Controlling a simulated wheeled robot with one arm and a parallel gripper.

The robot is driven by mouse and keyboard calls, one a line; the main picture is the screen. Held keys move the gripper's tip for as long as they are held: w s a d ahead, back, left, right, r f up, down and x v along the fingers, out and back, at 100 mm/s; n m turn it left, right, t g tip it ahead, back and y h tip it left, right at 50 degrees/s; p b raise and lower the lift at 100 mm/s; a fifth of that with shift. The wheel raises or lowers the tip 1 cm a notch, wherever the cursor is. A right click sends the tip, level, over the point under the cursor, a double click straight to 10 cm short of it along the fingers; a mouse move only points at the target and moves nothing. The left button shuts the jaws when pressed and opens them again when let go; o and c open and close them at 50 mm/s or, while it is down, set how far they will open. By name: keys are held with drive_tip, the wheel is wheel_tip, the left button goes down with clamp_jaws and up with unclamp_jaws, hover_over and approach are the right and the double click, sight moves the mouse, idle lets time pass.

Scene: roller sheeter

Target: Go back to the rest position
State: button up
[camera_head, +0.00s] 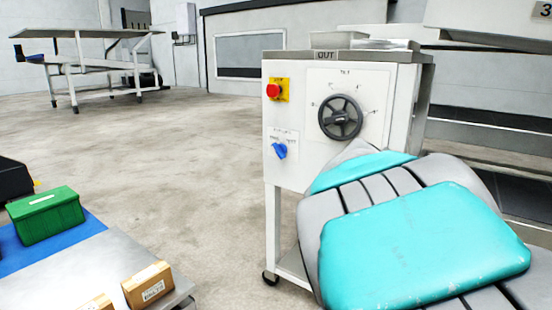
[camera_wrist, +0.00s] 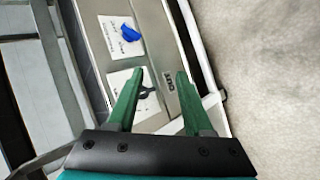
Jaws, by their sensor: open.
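My gripper (camera_wrist: 162,78) shows in the wrist view with its two green fingers apart and nothing between them. Past the fingers is the white roller sheeter (camera_wrist: 150,20), tilted in that view. In the head view, the sheeter (camera_head: 290,165) stands right of centre with a red button on a yellow plate (camera_head: 275,90), a black handwheel (camera_head: 340,117) and a blue knob (camera_head: 279,151). My teal and grey arm covers its lower right part. My gripper is hidden in the head view. I cannot tell whether a finger touches the sheeter.
A metal table (camera_head: 75,275) at lower left holds a green box (camera_head: 46,216) on a blue mat (camera_head: 75,245) and cardboard boxes (camera_head: 147,285). A long table (camera_head: 90,75) stands at the back left. The floor (camera_head: 190,150) between is clear. A large machine (camera_head: 490,90) is at the right.

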drive_tip(key=s+a+f+m+g+y, duration=0.2)
drive_tip(key=s+f+g+y, duration=0.1)
drive_tip(key=s+f, duration=0.6)
drive_tip(key=s+a+f+m+g+y, duration=0.1)
drive_tip(key=s+a+f+y, duration=0.2)
drive_tip(key=s+a, duration=0.45)
drive_tip(key=s+a+f+y, duration=0.35)
drive_tip(key=s+a, duration=0.25)
drive_tip(key=s, duration=0.2)
wheel_tip(320, 180, up, 14)
drive_tip(key=p, duration=1.2)
drive_tip(key=shift+f+p, duration=0.25)
drive_tip(key=shift+p, duration=0.15)
drive_tip(key=shift+d, duration=0.1)
